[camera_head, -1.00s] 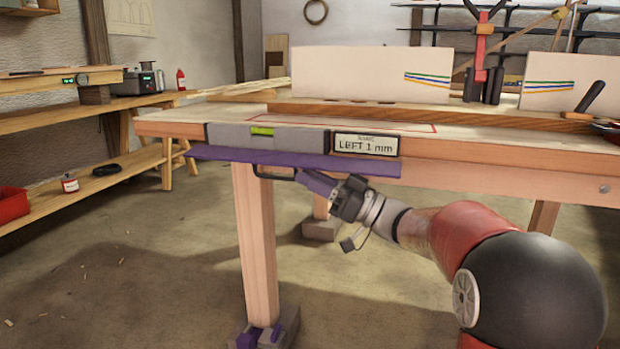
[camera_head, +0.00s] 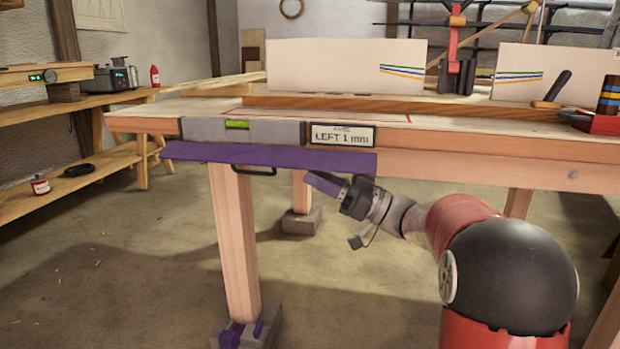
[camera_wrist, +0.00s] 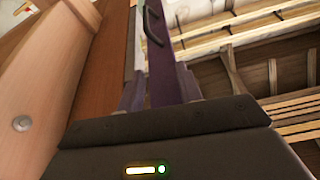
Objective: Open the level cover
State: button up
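The level cover (camera_head: 268,156) is a purple flap below the grey level (camera_head: 205,130) on the table's front edge. It is swung down, and the green vial (camera_head: 237,125) shows uncovered. A dark handle (camera_head: 254,170) hangs under the flap; it also shows in the wrist view (camera_wrist: 153,25). A sign (camera_head: 341,136) beside the level reads "LEFT 1 mm". My gripper (camera_head: 312,181) is right of the handle, just below the flap, apart from the handle. In the wrist view my gripper's fingers (camera_wrist: 160,90) stand apart, with the purple flap visible beyond the gap.
The wooden table (camera_head: 480,160) has its leg (camera_head: 236,240) below the flap. White panels (camera_head: 345,67) and a dark-handled tool (camera_head: 557,87) are on top. A side bench (camera_head: 95,105) stands at the left. The floor in front is open.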

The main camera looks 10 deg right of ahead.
jog(key=shift+d+f, duration=0.15)
jog(key=shift+d, duration=0.6)
jog(key=shift+d+f, duration=0.15)
jog(key=shift+d, duration=0.6)
jog(key=shift+a, duration=0.15)
